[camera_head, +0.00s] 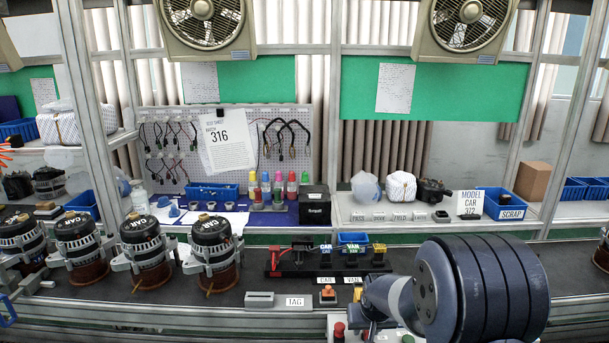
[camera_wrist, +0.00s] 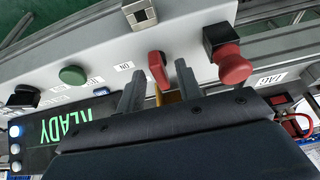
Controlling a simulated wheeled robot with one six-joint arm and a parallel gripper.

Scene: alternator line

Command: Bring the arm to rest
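My arm (camera_head: 480,290) reaches in at the lower right of the head view, low over the front edge of the line. My gripper is hidden there behind the arm and the picture's lower edge. In the wrist view my gripper (camera_wrist: 158,80) is open, its two grey fingers apart. A red switch handle (camera_wrist: 157,66) on a grey control panel (camera_wrist: 110,38) shows between and just beyond the fingertips. I cannot tell whether they touch it. No held object shows between the fingers.
The panel bears a green button (camera_wrist: 72,75), a red mushroom button (camera_wrist: 232,64) and a lit display (camera_wrist: 70,128). Alternators (camera_head: 213,255) stand on the left of the bench. A black fixture (camera_head: 325,258) stands behind the arm. A grey TAG block (camera_head: 260,299) lies nearby.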

